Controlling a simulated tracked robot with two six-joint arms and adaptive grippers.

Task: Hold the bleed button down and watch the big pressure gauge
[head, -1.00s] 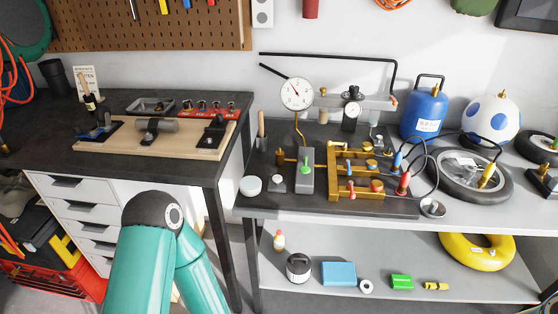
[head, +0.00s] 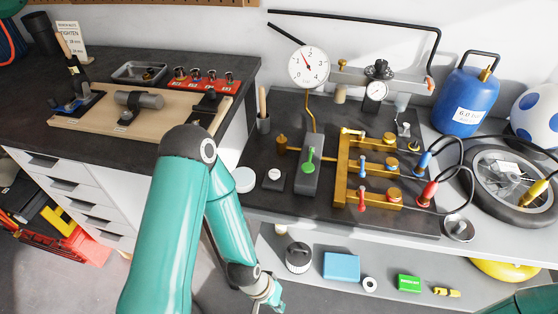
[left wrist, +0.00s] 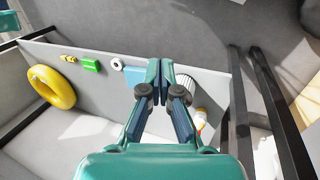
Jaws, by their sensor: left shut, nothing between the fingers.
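The big pressure gauge (head: 309,67) has a round white face and a red needle pointing up and left, a little short of the 2. In the left wrist view the gripper (left wrist: 160,80) is shut and empty. My right gripper is out of view.
The brass manifold (head: 342,172) with red and blue valves, a small gauge (head: 375,90), a green lever (head: 309,160) and a white round lid (head: 243,180) crowd the bench. The lower shelf (head: 385,284) holds a blue box (head: 342,267). A yellow ring (left wrist: 52,88) lies there too.

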